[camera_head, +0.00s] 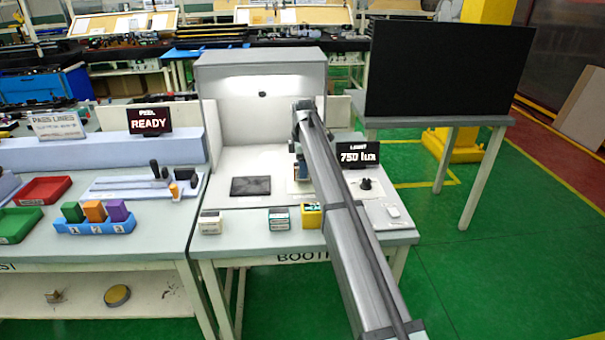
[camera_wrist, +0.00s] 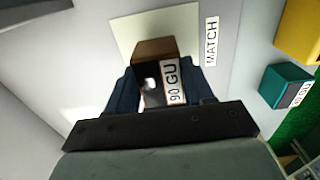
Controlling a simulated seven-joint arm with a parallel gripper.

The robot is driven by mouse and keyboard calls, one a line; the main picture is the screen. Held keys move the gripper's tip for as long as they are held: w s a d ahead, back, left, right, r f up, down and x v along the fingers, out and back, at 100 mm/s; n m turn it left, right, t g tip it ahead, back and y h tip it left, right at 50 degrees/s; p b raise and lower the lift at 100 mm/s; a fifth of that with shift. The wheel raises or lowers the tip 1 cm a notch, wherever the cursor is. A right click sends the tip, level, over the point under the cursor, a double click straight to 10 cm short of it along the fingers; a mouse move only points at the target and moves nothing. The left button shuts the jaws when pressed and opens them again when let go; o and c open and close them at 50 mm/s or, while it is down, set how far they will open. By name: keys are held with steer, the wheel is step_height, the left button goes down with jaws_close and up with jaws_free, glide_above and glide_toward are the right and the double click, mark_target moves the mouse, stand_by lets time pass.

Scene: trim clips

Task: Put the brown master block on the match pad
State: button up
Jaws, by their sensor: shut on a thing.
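My gripper (camera_wrist: 160,88) is shut on the brown master block (camera_wrist: 155,47), which carries a "90 GU" label and has a glossy face with a bright reflection. The block is between the two dark blue fingers. The match pad (camera_wrist: 128,31), a pale cream square beside a "MATCH" label (camera_wrist: 211,42), lies beneath the block in the wrist view. I cannot tell whether the block touches it. In the head view the pad (camera_head: 294,187) shows partly inside the booth, with my arm covering much of it and the block hidden or too small to make out.
A teal block (camera_head: 279,219) and a yellow block (camera_head: 312,215) stand at the booth table's front edge, with a pale block (camera_head: 210,223) further left. A dark flat panel (camera_head: 250,186) lies left of the pad.

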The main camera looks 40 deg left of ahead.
steer(key=shift+f, duration=1.2)
steer(key=shift+f, duration=0.15)
steer(key=o, duration=1.2)
step_height(320, 180, up, 12)
steer(key=shift+r, duration=0.15)
